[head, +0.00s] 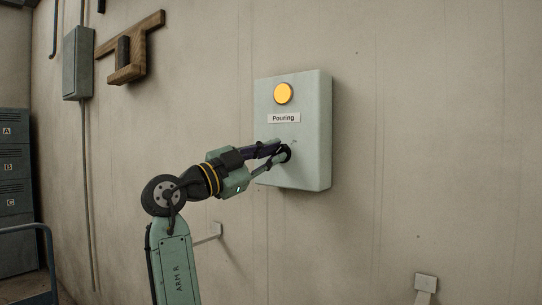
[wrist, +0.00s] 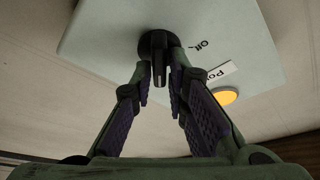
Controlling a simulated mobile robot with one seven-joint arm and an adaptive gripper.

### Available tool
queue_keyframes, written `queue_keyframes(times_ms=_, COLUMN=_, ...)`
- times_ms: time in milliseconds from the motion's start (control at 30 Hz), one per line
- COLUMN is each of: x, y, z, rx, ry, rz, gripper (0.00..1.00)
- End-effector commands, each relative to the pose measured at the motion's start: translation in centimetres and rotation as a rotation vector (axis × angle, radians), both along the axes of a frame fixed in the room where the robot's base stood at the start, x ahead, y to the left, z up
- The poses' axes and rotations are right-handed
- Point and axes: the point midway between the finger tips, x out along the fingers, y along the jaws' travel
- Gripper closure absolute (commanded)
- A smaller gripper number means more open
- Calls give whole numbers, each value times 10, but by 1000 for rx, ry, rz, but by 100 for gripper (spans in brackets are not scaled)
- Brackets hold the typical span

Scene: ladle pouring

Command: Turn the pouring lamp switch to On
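The pouring lamp switch is a black rotary knob (wrist: 160,60) on the front of a pale green box (head: 318,160). In the wrist view its bar handle sits between my fingertips. My gripper (head: 281,152) reaches the knob from the left in the head view and partly hides it. In the wrist view my gripper (wrist: 160,82) has a finger close on each side of the handle; I cannot tell whether both touch. An "Off" mark (wrist: 200,44) shows beside the knob; no "On" mark is readable. The round lamp (head: 284,93) above the "Pouring" label (head: 284,118) is bright amber.
The box is fixed to a plain beige wall (head: 440,120). A wooden bracket (head: 130,60) and a smaller grey box (head: 77,62) hang at upper left. Lettered grey lockers (head: 14,170) stand at far left. A small wall fitting (head: 426,283) is at lower right.

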Motion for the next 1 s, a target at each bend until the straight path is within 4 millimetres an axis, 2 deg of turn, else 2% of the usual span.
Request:
queue_keyframes(times_ms=200, x=0, y=0, z=0, rx=0, ry=2, rz=-1, gripper=69)
queue_keyframes(times_ms=567, x=-3, y=4, z=-2, rx=-2, ry=2, rz=-1, gripper=69)
queue_keyframes(times_ms=667, x=-10, y=15, z=-5, rx=-3, ry=1, rz=1, gripper=69)
queue_keyframes(times_ms=1000, x=-51, y=69, z=-24, rx=-2, ry=2, rz=2, gripper=69)
